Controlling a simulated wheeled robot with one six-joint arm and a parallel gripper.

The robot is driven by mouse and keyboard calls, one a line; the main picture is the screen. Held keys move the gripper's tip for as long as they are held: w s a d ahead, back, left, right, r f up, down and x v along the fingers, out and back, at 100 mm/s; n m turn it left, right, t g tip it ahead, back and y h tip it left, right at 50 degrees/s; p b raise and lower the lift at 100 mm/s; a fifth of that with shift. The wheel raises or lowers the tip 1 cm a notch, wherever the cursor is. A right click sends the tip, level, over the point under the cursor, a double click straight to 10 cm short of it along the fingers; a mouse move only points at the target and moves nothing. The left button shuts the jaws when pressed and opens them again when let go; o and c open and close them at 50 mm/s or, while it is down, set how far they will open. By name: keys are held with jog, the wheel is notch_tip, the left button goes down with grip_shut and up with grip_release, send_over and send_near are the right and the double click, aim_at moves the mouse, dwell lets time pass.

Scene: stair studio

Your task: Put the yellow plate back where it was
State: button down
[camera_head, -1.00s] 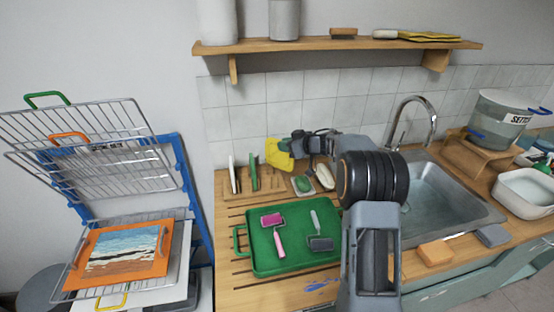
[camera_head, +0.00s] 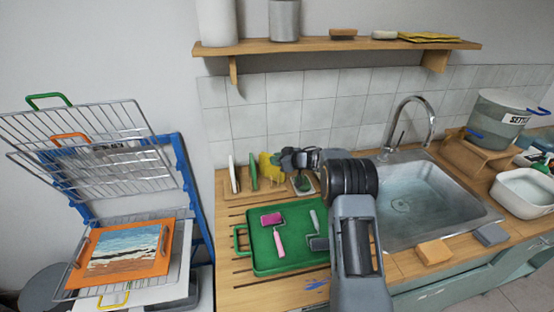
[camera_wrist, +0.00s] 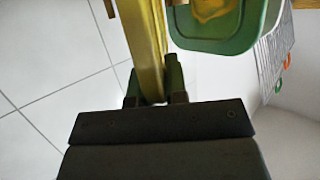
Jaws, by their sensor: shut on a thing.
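My gripper (camera_head: 283,160) is shut on the yellow plate (camera_head: 267,166) above the wooden rack (camera_head: 243,192) at the back left of the counter. The plate is held on edge, just right of the upright green plate (camera_head: 253,168); a white plate (camera_head: 232,174) stands left of that. In the wrist view the yellow plate (camera_wrist: 145,45) runs edge-on between the fingers (camera_wrist: 153,88), with the green plate (camera_wrist: 235,43) beside it. I cannot tell whether the yellow plate's lower edge touches the rack.
A green tray (camera_head: 262,262) with two rollers lies in front of the rack. A small dish with a green thing (camera_head: 303,183) sits close to the gripper's right. The sink (camera_head: 440,222) is to the right, and a wire drying rack (camera_head: 85,130) stands at the left.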

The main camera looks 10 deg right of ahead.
jog(key=c, duration=1.6)
grip_release()
jog(key=shift+f, duration=0.2)
jog(key=o, duration=0.5)
jog(key=shift+c, duration=0.2)
jog(key=shift+r, duration=0.1)
